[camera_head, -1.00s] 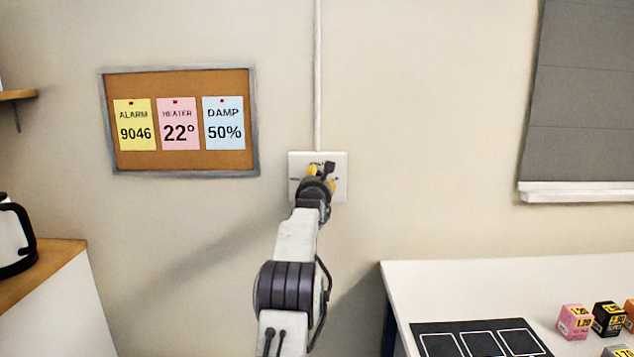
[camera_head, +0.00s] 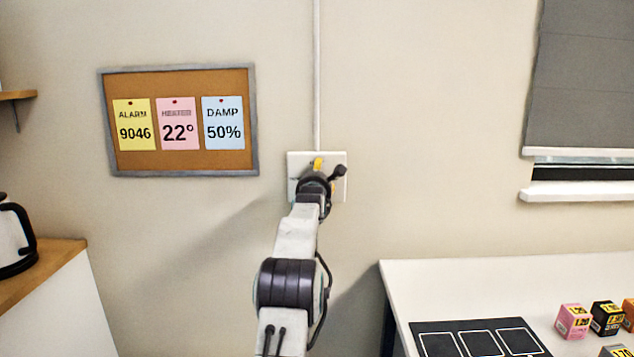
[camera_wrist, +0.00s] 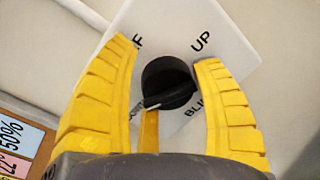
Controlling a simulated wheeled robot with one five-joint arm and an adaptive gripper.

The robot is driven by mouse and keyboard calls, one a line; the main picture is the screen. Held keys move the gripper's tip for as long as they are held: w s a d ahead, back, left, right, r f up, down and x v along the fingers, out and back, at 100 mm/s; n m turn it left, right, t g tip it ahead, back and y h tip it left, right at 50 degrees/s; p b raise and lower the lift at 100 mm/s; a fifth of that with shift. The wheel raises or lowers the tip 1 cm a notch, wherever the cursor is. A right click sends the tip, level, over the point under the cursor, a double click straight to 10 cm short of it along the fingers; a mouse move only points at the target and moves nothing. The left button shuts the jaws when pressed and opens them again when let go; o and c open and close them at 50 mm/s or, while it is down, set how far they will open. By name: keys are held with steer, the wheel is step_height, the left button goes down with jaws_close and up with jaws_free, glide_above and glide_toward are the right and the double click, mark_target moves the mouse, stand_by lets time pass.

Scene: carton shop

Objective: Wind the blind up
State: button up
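A white wall switch plate (camera_head: 298,160) carries a round black knob (camera_wrist: 168,80). In the wrist view the plate is tilted, with UP at upper right, BLIND at lower right and partly covered words on the left. A pale mark shows on the knob's lower left edge. My gripper (camera_wrist: 166,58) is at the plate, its yellow fingers on either side of the knob. The right finger looks very close to it; a thin gap shows at the left. Firm contact is not clear. The grey blind (camera_head: 590,75) hangs at right, its bottom bar a little above the sill (camera_head: 580,192).
A pin board (camera_head: 180,165) with three notes hangs left of the plate. A white table (camera_head: 440,285) at lower right bears a black panel (camera_head: 430,328) and several small boxes. A counter (camera_head: 45,260) with a kettle (camera_head: 18,240) stands at left.

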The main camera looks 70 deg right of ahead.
steer(key=shift+o, duration=1.4)
steer(key=shift+f, duration=0.4)
steer(key=shift+a, duration=0.1)
steer(key=v, duration=1.1)
steer(key=shift+a, duration=0.3)
steer(key=shift+s, duration=0.1)
steer(key=shift+s, duration=0.1)
